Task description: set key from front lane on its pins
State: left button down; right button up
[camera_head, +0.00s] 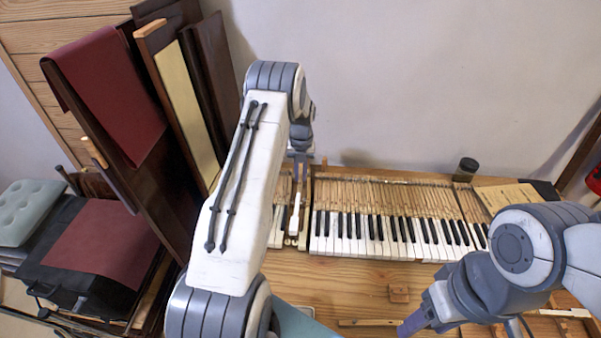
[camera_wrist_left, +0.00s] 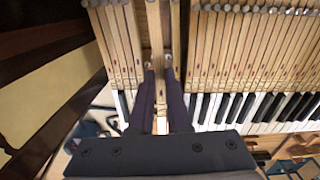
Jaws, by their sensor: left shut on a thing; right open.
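A single piano key with a pale wooden shaft and white front (camera_head: 295,214) lies lengthwise over a gap in the keyboard (camera_head: 350,232). My left gripper (camera_head: 301,170) is shut on this key near the back part of the keyboard. In the left wrist view, the two dark fingers (camera_wrist_left: 160,78) stand on either side of the key's wooden shaft (camera_wrist_left: 155,35), and its white end shows between them. Whether the key touches its pins is hidden. My right gripper (camera_head: 408,326) is open, low in front of the keyboard, its fingers partly hidden.
Neighbouring keys stand close on both sides of the gap. A dark jar (camera_head: 466,169) and a yellowish sheet (camera_head: 508,196) are at the back right. A small wooden block (camera_head: 399,293) lies on the bench in front. Dark panels (camera_head: 120,110) lean at left.

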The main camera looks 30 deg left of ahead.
pick_arm(q)
jog(key=shift+f+b, duration=1.35)
jog(key=shift+f, duration=1.05)
jog(key=shift+w+f+b, duration=0.1)
jog(key=shift+f+b, duration=0.5)
jog(key=shift+f, duration=0.2)
jog(key=c, duration=1.2)
grip_release()
jog(key=shift+r, duration=0.1)
jog(key=shift+r+p, duration=0.75)
jog(key=shift+r, duration=0.25)
